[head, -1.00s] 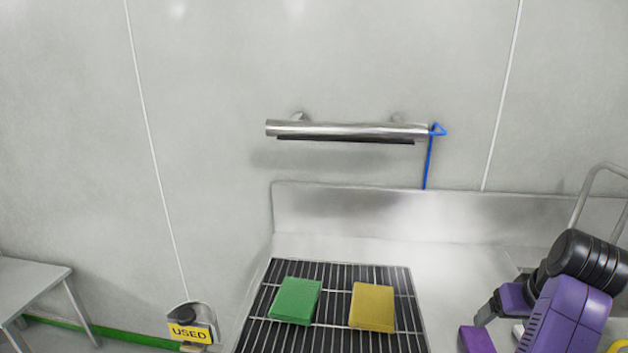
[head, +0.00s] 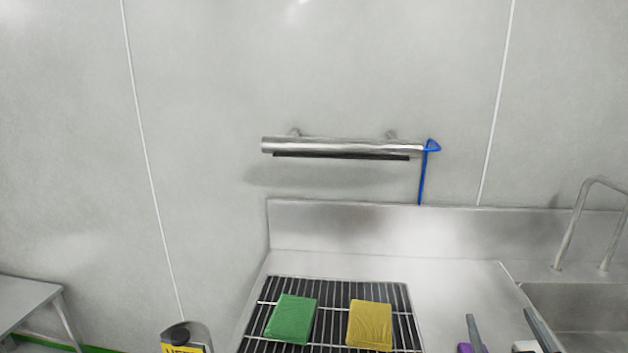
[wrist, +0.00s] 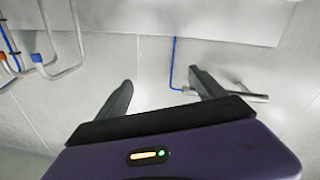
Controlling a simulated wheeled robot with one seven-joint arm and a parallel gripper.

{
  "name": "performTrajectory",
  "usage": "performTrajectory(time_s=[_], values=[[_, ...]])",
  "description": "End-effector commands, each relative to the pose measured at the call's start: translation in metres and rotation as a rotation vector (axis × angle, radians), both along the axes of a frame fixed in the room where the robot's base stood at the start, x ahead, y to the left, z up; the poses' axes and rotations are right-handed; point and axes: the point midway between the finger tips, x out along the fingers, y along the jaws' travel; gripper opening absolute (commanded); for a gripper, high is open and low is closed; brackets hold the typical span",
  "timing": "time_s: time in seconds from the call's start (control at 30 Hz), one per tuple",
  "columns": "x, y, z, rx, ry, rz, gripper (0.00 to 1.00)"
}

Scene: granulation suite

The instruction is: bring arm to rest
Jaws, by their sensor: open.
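The rest of my arm is out of the head view.
A green sponge (head: 291,319) and a yellow sponge (head: 370,325) lie on a wire rack (head: 335,290) on the steel counter. A sink (head: 580,305) with a tap (head: 590,200) is at right. A steel bar (head: 345,147) is on the wall.

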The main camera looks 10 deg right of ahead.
Motion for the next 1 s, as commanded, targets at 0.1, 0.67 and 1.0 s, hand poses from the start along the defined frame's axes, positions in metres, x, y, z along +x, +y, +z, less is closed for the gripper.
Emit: performTrajectory(time_s=[0.1, 0.67, 1.0], values=[[-0.032, 0.033, -0.016, -0.007, -0.029, 0.08, 0.79], [-0.207, 0.155, -0.055, 0.171, -0.048, 0.344, 0.79], [-0.305, 0.191, -0.088, 0.317, 0.154, 0.349, 0.79]])
